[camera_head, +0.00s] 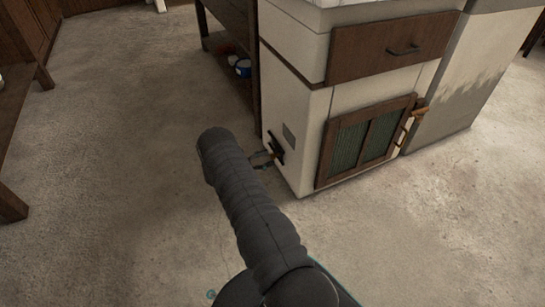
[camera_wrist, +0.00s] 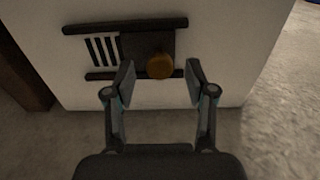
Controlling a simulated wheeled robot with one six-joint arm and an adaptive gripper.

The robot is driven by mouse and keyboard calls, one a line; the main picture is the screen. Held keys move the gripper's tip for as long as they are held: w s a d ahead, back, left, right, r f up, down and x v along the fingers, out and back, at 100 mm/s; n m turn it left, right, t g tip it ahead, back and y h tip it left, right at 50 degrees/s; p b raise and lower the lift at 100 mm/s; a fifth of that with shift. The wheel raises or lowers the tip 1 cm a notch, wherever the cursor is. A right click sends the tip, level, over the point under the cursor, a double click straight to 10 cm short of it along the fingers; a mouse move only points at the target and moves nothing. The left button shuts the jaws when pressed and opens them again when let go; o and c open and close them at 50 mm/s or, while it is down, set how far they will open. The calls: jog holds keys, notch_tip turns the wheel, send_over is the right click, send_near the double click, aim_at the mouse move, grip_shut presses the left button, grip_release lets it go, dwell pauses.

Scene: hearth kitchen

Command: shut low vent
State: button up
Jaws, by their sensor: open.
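The low vent (camera_wrist: 103,51) is on a pale cabinet side in the wrist view, with dark rails above and below. Its dark slots show uncovered at the left. A dark sliding plate (camera_wrist: 135,46) sits right of the slots, with a round orange-brown knob (camera_wrist: 160,66) on it. My gripper (camera_wrist: 160,80) is open, with one finger on each side of the knob; whether either touches it I cannot tell. In the head view my gripper (camera_head: 266,158) is close to the cabinet's left side, and the vent is mostly hidden or too small to make out.
The white cabinet (camera_head: 311,140) has a dark drawer (camera_head: 390,47) and a green-panelled wooden door (camera_head: 362,145) at its front. A dark shelf unit (camera_head: 228,30) stands behind its left side.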

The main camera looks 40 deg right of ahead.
aim_at(271, 156)
jog(key=shift+x, duration=1.6)
grip_shut()
